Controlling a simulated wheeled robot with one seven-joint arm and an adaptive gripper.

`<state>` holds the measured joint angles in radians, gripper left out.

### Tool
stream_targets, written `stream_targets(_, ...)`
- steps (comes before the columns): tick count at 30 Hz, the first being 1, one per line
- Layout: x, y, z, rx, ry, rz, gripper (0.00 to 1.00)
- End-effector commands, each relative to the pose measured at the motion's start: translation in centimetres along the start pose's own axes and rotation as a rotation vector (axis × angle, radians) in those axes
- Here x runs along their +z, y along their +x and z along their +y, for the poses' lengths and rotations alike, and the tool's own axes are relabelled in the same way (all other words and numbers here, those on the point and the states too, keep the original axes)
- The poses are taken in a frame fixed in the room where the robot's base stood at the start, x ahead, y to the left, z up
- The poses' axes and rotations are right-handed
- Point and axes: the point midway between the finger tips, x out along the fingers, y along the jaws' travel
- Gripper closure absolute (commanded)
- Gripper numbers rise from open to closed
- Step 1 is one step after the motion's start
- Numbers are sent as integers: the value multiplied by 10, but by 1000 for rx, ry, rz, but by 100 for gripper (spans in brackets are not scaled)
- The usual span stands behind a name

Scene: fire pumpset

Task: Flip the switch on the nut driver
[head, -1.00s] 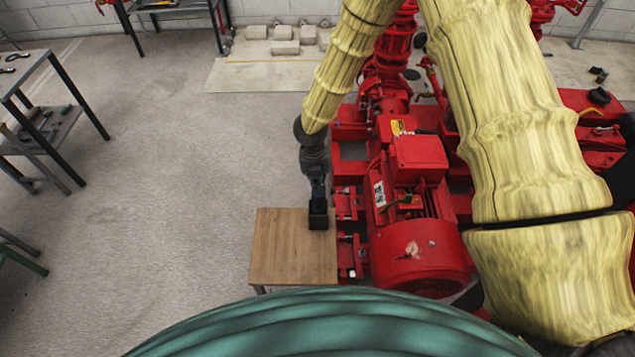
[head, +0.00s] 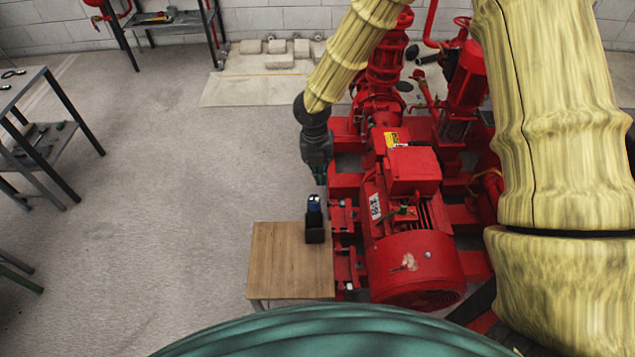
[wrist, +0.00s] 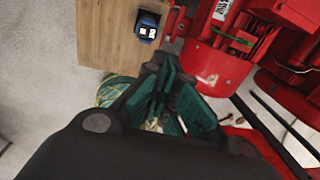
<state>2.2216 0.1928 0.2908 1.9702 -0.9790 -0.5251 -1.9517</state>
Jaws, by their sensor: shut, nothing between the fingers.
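The nut driver (head: 314,204) appears as a small blue and black tool standing upright in a black holder (head: 315,234) on the wooden table. In the wrist view the blue top of the nut driver (wrist: 149,31), with white patches, shows at the table's edge. The switch is too small to make out. My gripper (head: 320,181) is shut and empty, just above and apart from the nut driver.
The red pumpset (head: 412,262) stands right beside the wooden table (head: 280,270) on its right. A metal workbench (head: 45,135) stands at the far left. The floor between is clear.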

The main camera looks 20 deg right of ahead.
Motion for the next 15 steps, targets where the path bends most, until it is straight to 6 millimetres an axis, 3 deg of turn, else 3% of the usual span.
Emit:
stream_targets(6,0,-16,-4,1,1,-1,100)
stream_targets(15,0,-21,-5,0,0,0,100)
